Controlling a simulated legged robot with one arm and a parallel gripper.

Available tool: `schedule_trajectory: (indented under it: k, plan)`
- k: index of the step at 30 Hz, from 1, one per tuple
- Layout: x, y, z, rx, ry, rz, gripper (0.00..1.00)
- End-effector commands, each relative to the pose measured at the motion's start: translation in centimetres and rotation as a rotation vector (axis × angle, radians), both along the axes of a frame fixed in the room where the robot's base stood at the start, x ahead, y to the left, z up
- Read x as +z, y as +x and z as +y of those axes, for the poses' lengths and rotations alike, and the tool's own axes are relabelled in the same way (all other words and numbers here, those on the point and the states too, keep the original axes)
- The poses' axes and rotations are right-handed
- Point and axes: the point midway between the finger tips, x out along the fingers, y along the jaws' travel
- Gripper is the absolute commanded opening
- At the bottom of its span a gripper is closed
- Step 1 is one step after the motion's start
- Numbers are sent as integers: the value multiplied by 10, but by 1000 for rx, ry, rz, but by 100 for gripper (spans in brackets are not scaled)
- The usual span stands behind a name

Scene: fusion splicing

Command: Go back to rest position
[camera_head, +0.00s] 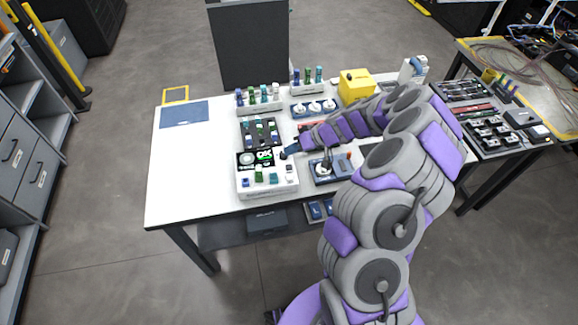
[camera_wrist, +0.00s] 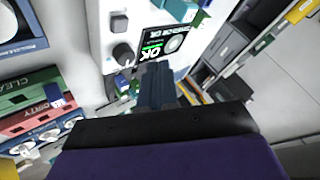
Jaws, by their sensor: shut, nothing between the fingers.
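My arm reaches from the lower right over the white table (camera_head: 185,180) in the head view. I cannot tell whether the fingertips touch the machine.
A yellow box (camera_head: 355,84) and racks of coloured connectors (camera_head: 258,97) stand at the back of the table. A grey shelf (camera_head: 20,150) stands left. The table's left part is clear apart from a blue mat (camera_head: 184,114).

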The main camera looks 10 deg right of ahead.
Motion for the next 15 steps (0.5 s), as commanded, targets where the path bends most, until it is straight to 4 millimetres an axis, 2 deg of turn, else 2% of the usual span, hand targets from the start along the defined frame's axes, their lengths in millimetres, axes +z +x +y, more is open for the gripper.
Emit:
schedule_trajectory:
  k: [12, 15]
  plan:
    - [0, 0, 0, 0, 0, 0, 0]
    - [6, -1, 5, 8, 4, 1, 0]
